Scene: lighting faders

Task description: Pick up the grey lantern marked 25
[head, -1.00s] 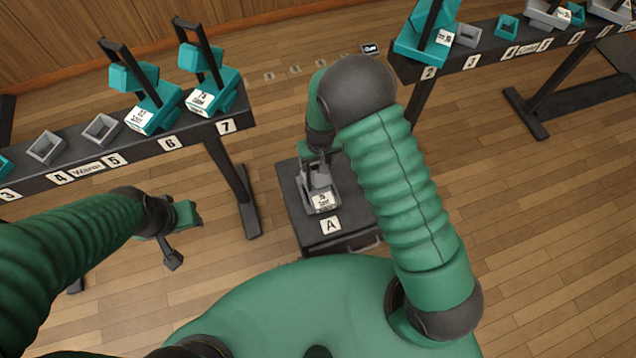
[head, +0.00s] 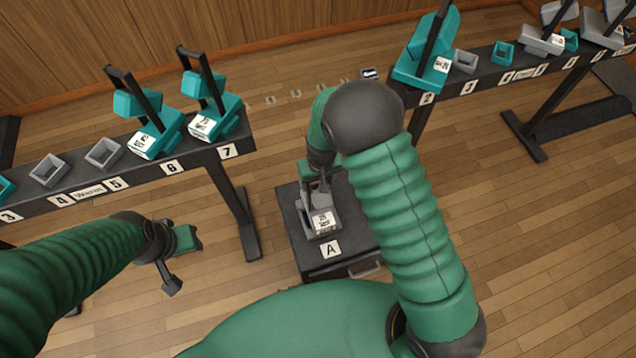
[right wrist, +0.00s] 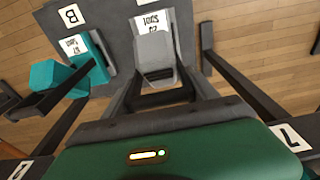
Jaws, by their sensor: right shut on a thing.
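The grey lantern (head: 333,220) is at the dark cabinet top (head: 292,215) marked A, with a white label facing my body. My right gripper (head: 317,182) is shut on its upper part from above. In the right wrist view the grey lantern (right wrist: 155,48) sits between the dark fingers (right wrist: 165,98). Its label reads upside down there, and its number is hard to read. I cannot tell whether its base touches the cabinet. My left gripper (head: 178,255) hangs apart at the left, and its jaw opening is unclear.
A left bench (head: 200,160) holds two teal lanterns (head: 155,135) (head: 215,118) and small grey trays (head: 103,153). A right bench (head: 480,82) holds a teal lantern (head: 425,60) and other pieces. In the wrist view a teal lantern (right wrist: 85,65) stands close beside the grey one, near label B.

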